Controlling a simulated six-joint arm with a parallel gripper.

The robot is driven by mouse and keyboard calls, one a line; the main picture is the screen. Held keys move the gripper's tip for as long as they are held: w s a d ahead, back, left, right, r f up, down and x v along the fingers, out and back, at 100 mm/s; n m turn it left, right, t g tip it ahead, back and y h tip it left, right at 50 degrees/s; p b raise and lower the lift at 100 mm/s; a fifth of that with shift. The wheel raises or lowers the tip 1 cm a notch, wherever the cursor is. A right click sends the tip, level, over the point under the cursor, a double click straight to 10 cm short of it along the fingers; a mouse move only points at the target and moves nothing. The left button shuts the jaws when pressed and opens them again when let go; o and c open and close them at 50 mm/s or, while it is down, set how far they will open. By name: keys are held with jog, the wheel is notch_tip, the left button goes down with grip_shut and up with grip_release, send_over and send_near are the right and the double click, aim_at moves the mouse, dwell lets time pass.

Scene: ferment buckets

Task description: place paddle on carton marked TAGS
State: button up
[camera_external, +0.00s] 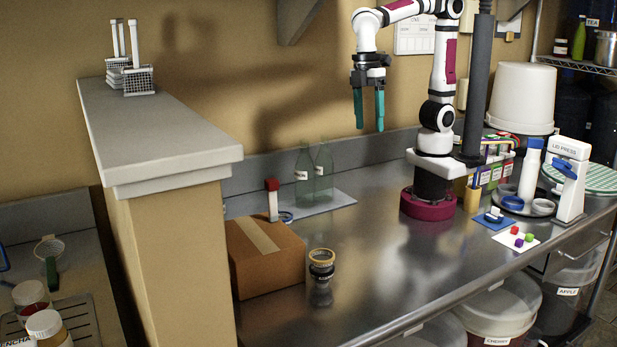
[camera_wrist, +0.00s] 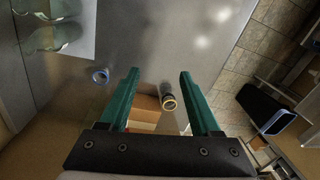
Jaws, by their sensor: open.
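My gripper (camera_external: 369,124) hangs fingers down, high above the steel bench, with its teal fingers apart and nothing between them. In the wrist view its fingers (camera_wrist: 159,73) are also apart and empty. A brown cardboard carton (camera_external: 283,264) with a tan tape strip stands on the bench at the left, below and left of my gripper. Part of it shows between the fingers in the wrist view (camera_wrist: 146,104). I cannot read a TAGS marking on it. I cannot make out a paddle for certain; a pale upright object with a red top (camera_external: 272,197) stands behind the carton.
A dark jar (camera_external: 321,264) stands right of the carton. Clear bottles (camera_external: 323,172) stand on a pale mat (camera_external: 340,200) near the back wall, and a blue ring (camera_wrist: 100,76) lies nearby. A raised ledge (camera_external: 160,150) borders the left side. The middle bench is clear.

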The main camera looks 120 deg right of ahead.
jog(key=s+f+m, duration=0.3)
jog(key=s+m, duration=0.1)
jog(key=s, duration=0.2)
jog(key=s+a+f+m, duration=0.1)
jog(key=s+f+m, duration=0.2)
jog(key=s, duration=0.4)
jog(key=shift+s+f+m+y, duration=0.3)
jog(key=shift+f+m, duration=0.1)
jog(key=shift+f, duration=0.1)
